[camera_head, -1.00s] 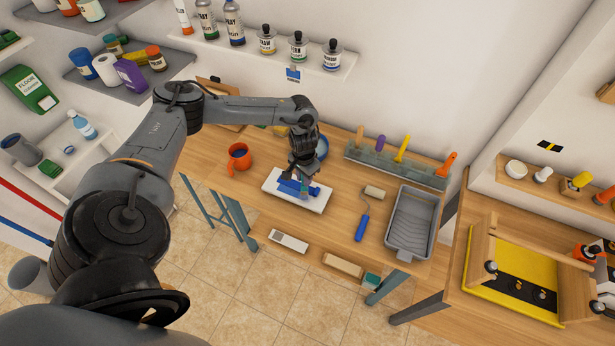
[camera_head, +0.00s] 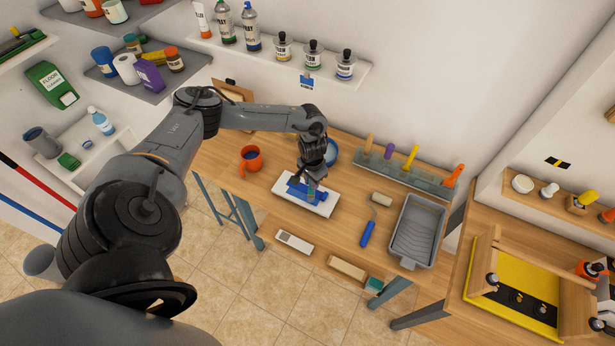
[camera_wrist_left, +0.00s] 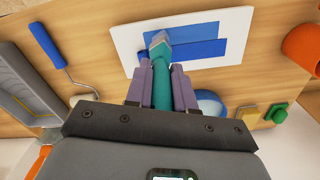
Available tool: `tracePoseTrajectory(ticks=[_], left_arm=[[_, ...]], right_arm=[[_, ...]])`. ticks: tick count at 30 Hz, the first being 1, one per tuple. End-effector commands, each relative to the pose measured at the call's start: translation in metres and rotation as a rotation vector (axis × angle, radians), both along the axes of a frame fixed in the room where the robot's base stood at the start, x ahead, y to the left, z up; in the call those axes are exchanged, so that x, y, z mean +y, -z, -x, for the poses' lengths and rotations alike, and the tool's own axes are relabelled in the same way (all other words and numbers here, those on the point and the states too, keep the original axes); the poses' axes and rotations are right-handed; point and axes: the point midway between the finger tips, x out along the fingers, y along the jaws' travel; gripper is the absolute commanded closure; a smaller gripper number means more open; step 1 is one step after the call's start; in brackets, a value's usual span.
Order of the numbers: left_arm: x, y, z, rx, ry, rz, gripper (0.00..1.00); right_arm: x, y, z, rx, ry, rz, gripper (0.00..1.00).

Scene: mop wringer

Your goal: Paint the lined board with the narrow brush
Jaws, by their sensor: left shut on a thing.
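The white board (camera_head: 319,208) lies flat on the wooden table and carries blue painted strips (camera_head: 298,190). In the left wrist view the board (camera_wrist_left: 124,42) shows two wide blue bands (camera_wrist_left: 205,47) with white around them; no drawn lines can be made out. My left gripper (camera_head: 310,184) is over the board, its fingers (camera_wrist_left: 160,80) shut on a brush with a teal handle (camera_wrist_left: 161,88). The brush's pale head (camera_wrist_left: 159,40) points at the blue area; whether it touches, I cannot tell. My right gripper is not in view.
A blue round dish (camera_head: 332,152) stands behind the gripper. An orange mug (camera_head: 251,158) is left of the board. A roller with a blue handle (camera_head: 367,234) and a grey paint tray (camera_head: 418,230) are to the right. A rack (camera_head: 400,176) of upright handles stands behind.

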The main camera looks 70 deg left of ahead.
Motion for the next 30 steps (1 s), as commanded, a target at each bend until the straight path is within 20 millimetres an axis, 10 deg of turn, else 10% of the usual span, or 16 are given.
tracePoseTrajectory(ticks=[30], left_arm=[[-0.032, -0.002, -0.024, 0.002, 0.002, 0.002, 1.00]], right_arm=[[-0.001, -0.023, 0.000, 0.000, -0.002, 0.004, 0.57]])
